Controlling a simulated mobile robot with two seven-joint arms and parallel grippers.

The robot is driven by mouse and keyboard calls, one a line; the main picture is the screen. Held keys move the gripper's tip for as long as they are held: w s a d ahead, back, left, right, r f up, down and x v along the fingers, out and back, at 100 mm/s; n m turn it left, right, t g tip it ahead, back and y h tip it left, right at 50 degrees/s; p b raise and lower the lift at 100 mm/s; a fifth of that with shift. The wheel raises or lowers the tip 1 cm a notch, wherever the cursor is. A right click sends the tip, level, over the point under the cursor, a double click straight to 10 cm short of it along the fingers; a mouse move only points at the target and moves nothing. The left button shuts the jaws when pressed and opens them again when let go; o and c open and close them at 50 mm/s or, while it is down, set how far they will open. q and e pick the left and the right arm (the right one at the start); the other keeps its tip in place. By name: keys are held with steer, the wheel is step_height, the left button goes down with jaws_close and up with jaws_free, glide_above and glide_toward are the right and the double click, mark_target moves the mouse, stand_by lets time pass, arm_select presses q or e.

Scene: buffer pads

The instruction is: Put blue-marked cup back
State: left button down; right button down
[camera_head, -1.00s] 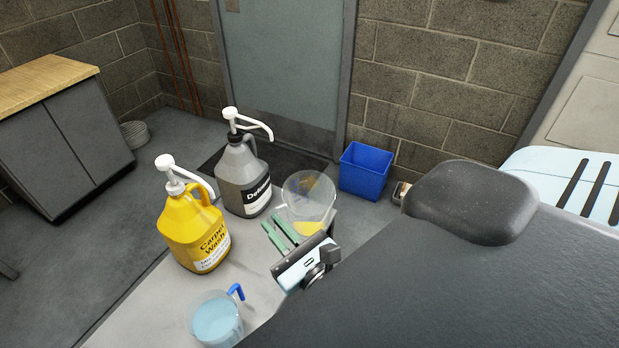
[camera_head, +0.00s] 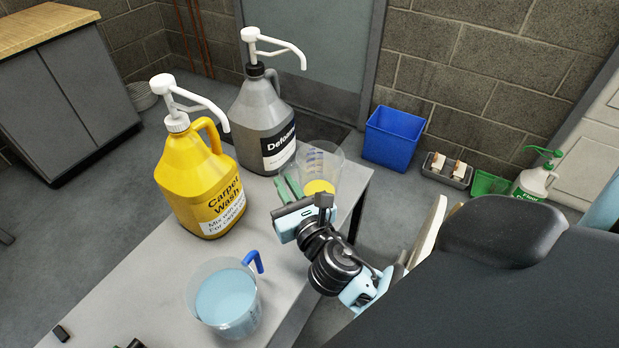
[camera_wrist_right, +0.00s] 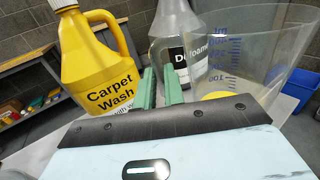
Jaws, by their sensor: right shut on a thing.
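The blue-marked cup (camera_head: 328,163) is clear, with blue graduation marks and yellow liquid low inside. It stands upright at the table's far right, beside the grey jug. It is large at the right of the right wrist view (camera_wrist_right: 250,45). My right gripper (camera_head: 287,186) has green fingers and is shut at the cup's left side; they also show in the right wrist view (camera_wrist_right: 160,90). What they pinch is hidden, and I cannot tell whether the cup's base touches the table.
On the grey table (camera_head: 150,290) stand a yellow Carpet Wash jug (camera_head: 195,175), a grey Defoamer jug (camera_head: 262,115) and a blue-handled jug of blue liquid (camera_head: 225,300). A blue bin (camera_head: 393,138) is on the floor behind. The table's front left is mostly clear.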

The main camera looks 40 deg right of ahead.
steer(key=shift+w+f+b, duration=0.4)
steer(key=shift+w, duration=0.45)
step_height(320, 180, down, 10)
steer(key=b, duration=0.5)
steer(key=shift+r, duration=0.2)
steer(key=shift+f+b, duration=0.2)
steer(key=shift+b, duration=0.2)
